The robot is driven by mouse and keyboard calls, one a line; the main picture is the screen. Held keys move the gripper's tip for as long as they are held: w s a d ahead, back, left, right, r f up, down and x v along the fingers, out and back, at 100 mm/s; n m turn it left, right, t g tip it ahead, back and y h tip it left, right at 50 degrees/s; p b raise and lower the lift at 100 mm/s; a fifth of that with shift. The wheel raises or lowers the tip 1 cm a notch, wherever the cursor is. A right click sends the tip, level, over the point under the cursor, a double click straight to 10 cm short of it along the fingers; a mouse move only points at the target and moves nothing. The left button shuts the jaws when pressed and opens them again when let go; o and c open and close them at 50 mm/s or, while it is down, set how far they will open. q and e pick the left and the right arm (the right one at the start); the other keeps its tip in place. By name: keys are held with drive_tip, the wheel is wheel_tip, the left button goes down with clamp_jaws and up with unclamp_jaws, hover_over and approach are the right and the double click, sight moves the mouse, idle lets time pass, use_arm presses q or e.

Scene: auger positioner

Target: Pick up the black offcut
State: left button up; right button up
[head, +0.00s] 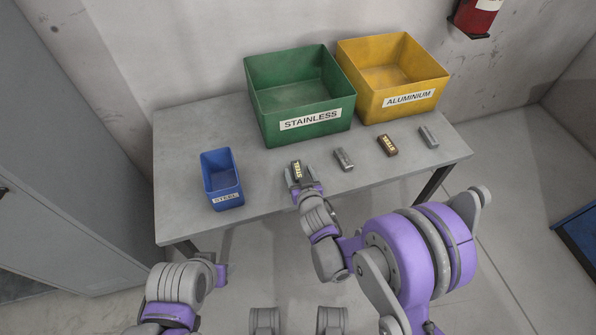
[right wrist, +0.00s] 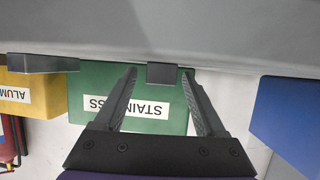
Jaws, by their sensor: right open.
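The black offcut (head: 297,167), with a pale lettered label on top, lies on the grey table near its front edge. My right gripper (head: 299,177) is at the near side of this offcut, low over the table edge. In the right wrist view the gripper (right wrist: 161,76) is open, with the dark end of the offcut (right wrist: 162,73) between its fingertips. I cannot tell from this whether either finger touches it.
Right of it lie a grey offcut (head: 343,159), a brown labelled one (head: 387,146) and another grey one (head: 428,137). Behind stand the green STAINLESS bin (head: 307,134) and yellow ALUMINIUM bin (head: 412,106). The blue STEEL bin (head: 224,190) stands left, with bare table between.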

sight(299, 173)
drive_tip(key=shift+c, duration=0.3)
clamp_jaws()
idle(0.4)
wheel_tip(299, 173, up, 10)
drive_tip(key=p, duration=0.3)
